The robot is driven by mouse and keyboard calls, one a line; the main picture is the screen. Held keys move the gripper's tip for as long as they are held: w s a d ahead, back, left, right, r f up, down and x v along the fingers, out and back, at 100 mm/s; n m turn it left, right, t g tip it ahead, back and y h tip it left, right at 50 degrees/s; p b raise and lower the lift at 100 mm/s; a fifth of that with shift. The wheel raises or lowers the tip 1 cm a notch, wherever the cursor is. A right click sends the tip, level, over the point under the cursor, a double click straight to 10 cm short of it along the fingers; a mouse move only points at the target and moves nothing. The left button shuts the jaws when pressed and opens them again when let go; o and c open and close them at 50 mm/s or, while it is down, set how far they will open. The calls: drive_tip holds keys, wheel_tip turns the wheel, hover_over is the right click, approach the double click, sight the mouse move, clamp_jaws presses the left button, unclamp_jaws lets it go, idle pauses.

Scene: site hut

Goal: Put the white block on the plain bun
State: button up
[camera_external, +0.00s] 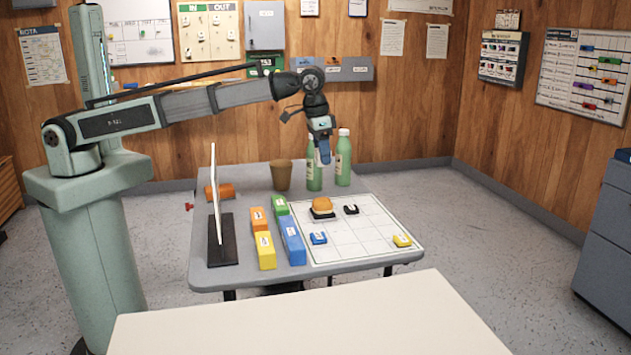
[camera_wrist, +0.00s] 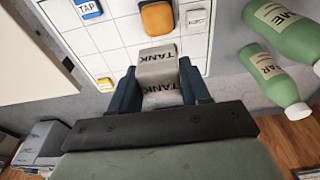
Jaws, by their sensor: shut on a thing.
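My gripper (camera_external: 323,152) hangs above the far part of the table, with its fingers pointing down. In the wrist view the gripper (camera_wrist: 160,88) has its two dark blue fingers shut on the white block (camera_wrist: 158,68), which looks greyish and is marked "TANK" on two faces. The block is held clear of the board; in the external view I cannot make it out. The plain bun (camera_external: 322,203), orange-brown, sits on a dark base on the white grid board (camera_external: 350,250). In the wrist view the bun (camera_wrist: 157,18) lies just beyond the held block, partly cut by the frame edge.
Two green bottles (camera_external: 343,160) and a brown cup (camera_external: 281,175) stand at the back. A small dark block (camera_external: 351,209) is beside the bun; blue (camera_external: 318,238) and yellow (camera_external: 402,240) blocks sit nearer. Coloured bars (camera_external: 291,240) and an upright white panel (camera_external: 214,195) stand left.

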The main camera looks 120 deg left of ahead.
drive_tip(key=shift+f, duration=5.15)
drive_tip(key=shift+f, duration=0.15)
drive_tip(key=o, duration=1.1)
drive_tip(key=r, duration=0.4)
drive_tip(key=s+r, duration=0.1)
drive_tip(key=r, duration=0.3)
drive_tip(key=d+r, duration=0.1)
drive_tip(key=r, duration=0.3)
drive_tip(key=shift+s+d+r, duration=0.1)
drive_tip(key=shift+s, duration=0.05)
